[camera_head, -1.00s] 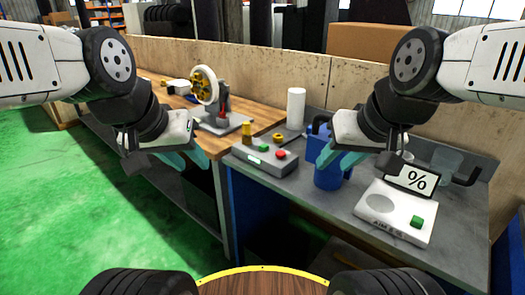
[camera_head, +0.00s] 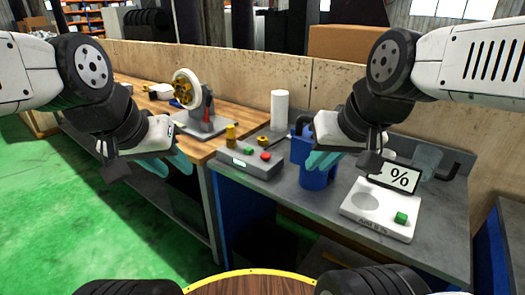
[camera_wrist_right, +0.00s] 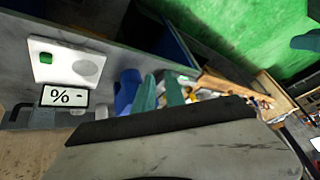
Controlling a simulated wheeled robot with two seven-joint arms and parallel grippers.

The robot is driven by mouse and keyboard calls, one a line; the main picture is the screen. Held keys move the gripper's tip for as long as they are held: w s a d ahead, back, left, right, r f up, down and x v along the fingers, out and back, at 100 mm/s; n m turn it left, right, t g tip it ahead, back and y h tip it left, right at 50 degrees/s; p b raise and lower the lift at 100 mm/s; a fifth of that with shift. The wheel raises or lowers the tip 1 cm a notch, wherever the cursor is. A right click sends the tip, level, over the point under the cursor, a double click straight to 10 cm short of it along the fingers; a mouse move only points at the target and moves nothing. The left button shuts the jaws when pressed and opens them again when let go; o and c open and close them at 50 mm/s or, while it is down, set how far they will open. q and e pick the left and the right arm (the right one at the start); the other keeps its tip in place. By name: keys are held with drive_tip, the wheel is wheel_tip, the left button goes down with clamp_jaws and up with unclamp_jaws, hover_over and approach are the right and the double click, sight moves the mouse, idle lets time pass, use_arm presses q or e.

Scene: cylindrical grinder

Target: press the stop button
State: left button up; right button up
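A grey control box (camera_head: 235,171) lies on the grey bench, with a red button (camera_head: 265,156), a green button (camera_head: 248,150) and a yellow knob on top. Which one is the stop button is not labelled legibly; the red one stands out. My left gripper (camera_head: 178,166) hangs left of the box, in front of the wooden bench, apart from it, fingers seemingly spread. My right gripper (camera_head: 318,160) is right of the box and overlaps the blue container in view. In the right wrist view its teal fingers (camera_wrist_right: 160,90) show a gap with nothing held between them.
A blue container (camera_head: 318,180) stands right of the box. A white scale (camera_head: 370,218) with a green button and a % sign (camera_head: 398,178) is further right. A white roll (camera_head: 279,110) stands behind the box. A grinding wheel (camera_head: 187,88) stands on the wooden bench (camera_head: 150,102).

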clamp_jaws()
idle(1.4)
